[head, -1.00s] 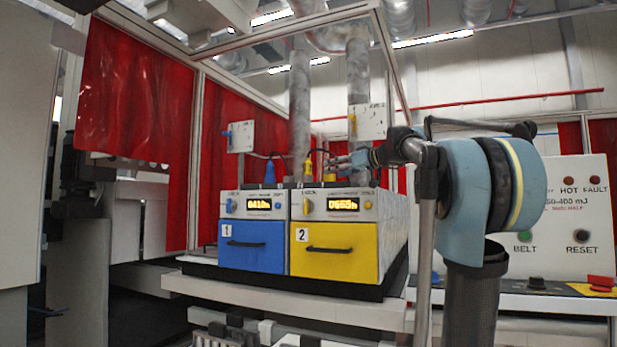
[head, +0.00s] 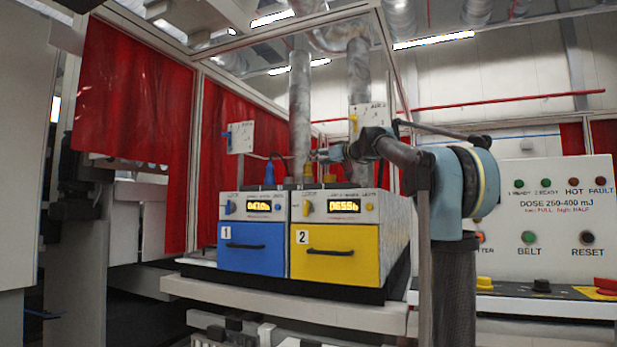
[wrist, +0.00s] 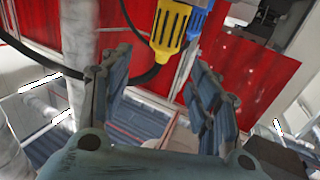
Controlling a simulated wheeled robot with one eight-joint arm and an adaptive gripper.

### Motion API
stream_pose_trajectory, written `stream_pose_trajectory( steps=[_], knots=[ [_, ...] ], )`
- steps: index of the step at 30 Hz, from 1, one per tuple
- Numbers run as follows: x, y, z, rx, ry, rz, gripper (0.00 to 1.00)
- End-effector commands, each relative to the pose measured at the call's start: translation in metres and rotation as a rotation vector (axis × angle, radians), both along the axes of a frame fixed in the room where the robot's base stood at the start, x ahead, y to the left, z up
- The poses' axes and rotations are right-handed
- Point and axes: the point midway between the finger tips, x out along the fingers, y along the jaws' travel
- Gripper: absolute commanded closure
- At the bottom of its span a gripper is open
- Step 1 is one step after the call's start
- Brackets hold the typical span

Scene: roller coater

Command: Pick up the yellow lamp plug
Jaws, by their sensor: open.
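The yellow lamp plug (head: 307,173) stands upright on top of the yellow unit (head: 336,253) marked 2.
A blue plug (head: 269,173) stands on the blue unit (head: 252,247) to the left; it also shows right behind the yellow one in the wrist view (wrist: 197,20). A black cable (wrist: 132,72) loops near my left finger. Vertical ducts (head: 300,115) rise behind.

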Motion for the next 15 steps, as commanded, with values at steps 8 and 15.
stream_pose_trajectory(
  steps=[8,15],
  knots=[
    [0.009,0.01,-0.001,0.0,0.0,0.0,0.44],
    [0.028,0.031,-0.007,0.0,0.0,0.001,0.44]
  ],
)
